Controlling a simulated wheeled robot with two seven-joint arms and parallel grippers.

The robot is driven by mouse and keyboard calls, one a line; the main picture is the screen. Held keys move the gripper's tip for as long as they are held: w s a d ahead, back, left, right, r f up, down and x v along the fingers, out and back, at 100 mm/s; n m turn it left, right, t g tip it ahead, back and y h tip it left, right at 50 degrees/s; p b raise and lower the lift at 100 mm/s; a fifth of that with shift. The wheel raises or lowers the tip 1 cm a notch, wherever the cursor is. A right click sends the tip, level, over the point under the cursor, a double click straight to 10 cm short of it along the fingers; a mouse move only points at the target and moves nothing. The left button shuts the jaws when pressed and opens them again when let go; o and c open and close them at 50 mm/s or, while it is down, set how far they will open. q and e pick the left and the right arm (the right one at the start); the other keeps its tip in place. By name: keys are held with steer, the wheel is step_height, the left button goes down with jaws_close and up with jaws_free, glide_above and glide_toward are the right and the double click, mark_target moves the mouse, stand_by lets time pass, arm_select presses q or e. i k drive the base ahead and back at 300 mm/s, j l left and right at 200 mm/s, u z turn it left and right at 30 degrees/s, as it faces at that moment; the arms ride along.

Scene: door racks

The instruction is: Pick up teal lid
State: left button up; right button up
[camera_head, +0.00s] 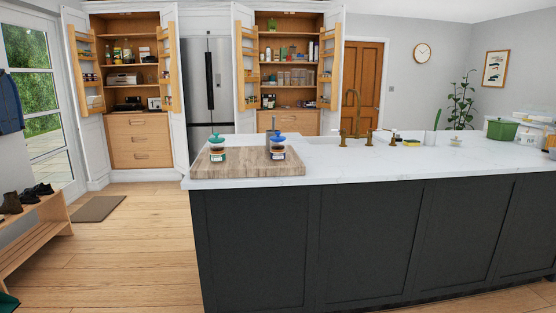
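A teal lid (217,138) with a round knob sits on top of a small labelled jar (219,154) with brownish contents. The jar stands upright on the left part of a wooden board (245,170), at the left end of the white island worktop. A similar jar (278,153) with a blue lid (278,138) stands to its right on the same board. Neither of my grippers shows in the head view.
The white worktop (400,165) is clear between the board and the brass tap (353,105). A green pot (502,130) stands at the far right. Open pantry cupboards and a fridge (208,80) stand behind. Wooden floor is free to the left, beside a shoe bench (40,240).

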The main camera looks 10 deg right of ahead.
mark_target(217, 139)
steer(key=i+j+u, duration=0.45)
steer(key=i, duration=0.25)
steer(key=i+j+u, duration=0.4)
steer(key=i, duration=0.35)
steer(key=i+u, duration=0.45)
steer(key=i, duration=0.3)
steer(key=i+z, duration=0.35)
steer(key=i+j+z, duration=0.15)
steer(key=i+z, duration=0.25)
steer(key=i+j+z, duration=0.35)
steer(key=i+l, duration=0.1)
